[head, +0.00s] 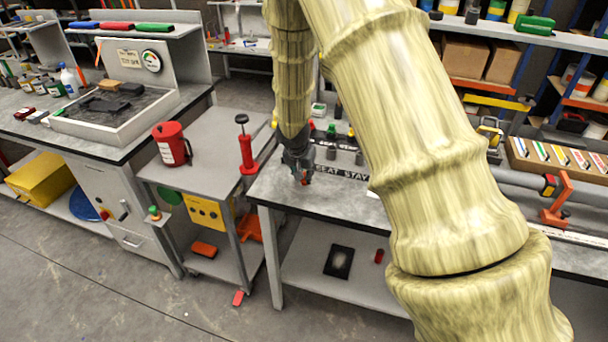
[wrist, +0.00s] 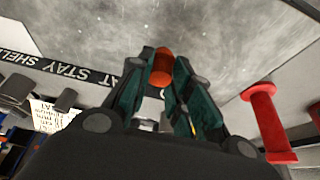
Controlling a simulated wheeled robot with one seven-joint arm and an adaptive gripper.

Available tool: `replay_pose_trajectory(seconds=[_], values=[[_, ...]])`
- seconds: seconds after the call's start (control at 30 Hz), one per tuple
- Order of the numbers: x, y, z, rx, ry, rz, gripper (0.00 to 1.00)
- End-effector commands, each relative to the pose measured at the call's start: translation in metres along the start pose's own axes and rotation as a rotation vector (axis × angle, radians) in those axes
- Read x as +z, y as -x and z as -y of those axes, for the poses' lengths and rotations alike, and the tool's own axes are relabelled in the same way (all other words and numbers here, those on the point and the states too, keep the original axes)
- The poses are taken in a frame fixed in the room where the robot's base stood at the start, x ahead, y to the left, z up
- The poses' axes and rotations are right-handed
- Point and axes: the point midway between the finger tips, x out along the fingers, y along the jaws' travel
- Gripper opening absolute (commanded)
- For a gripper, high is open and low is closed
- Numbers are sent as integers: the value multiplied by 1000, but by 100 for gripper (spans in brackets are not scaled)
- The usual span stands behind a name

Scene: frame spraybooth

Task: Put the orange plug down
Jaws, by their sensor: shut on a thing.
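The orange plug (wrist: 162,66) shows between the fingertips of my gripper (wrist: 163,75) in the wrist view. My gripper is shut on it. In the head view my gripper (head: 304,176) points down near the front left corner of the grey workbench top (head: 283,196), and a small bit of orange (head: 306,182) shows at its tips. I cannot tell whether the plug touches the bench top. The bench top (wrist: 215,30) also shows beyond the plug in the wrist view.
A red hand pump (head: 246,152) stands on the cart to the left; a red handled thing (wrist: 268,125) shows at right in the wrist view. A dark lettered strip (head: 343,173) and several small bottles lie behind my gripper. My arm hides the bench's middle.

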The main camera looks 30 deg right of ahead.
Motion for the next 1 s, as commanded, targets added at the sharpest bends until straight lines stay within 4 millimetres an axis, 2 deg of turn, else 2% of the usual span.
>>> replay_pose_trajectory(seconds=[0.23, 0.67, 0.7, 0.8, 1.0], values=[[6, -15, 0, -1, 1, 0, 0], [8, -20, 0, -1, 1, -1, 0], [8, -19, 0, -1, 1, -1, 24], [8, -18, 0, -1, 1, -1, 42], [8, -18, 0, -2, 0, 0, 42]])
